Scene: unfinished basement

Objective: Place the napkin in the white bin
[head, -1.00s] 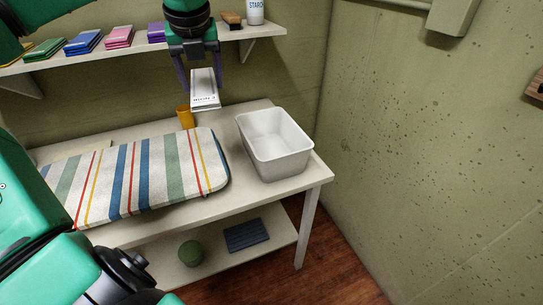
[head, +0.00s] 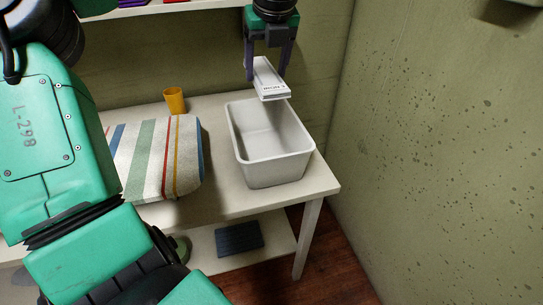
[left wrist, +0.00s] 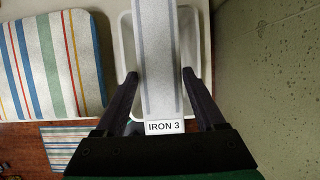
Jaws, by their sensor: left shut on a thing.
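The folded napkin (head: 268,80) is a pale grey-white flat bundle with a label; in the left wrist view (left wrist: 161,60) the label reads IRON 3 and darker stripes run along it. My left gripper (head: 265,76) is shut on the napkin, a finger on each side, and holds it in the air above the back part of the white bin (head: 278,172). The bin is an open rectangular tub on the table's right end and looks empty where I can see inside. In the left wrist view the bin (left wrist: 126,40) lies below the napkin, partly covered by it. My right gripper is not in view.
A striped ironing pad (head: 150,160) lies on the table (head: 222,200) left of the bin, with an orange cup (head: 174,100) behind it. A dark blue folded item (head: 239,238) rests on the lower shelf. A wall (head: 440,150) stands close on the right.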

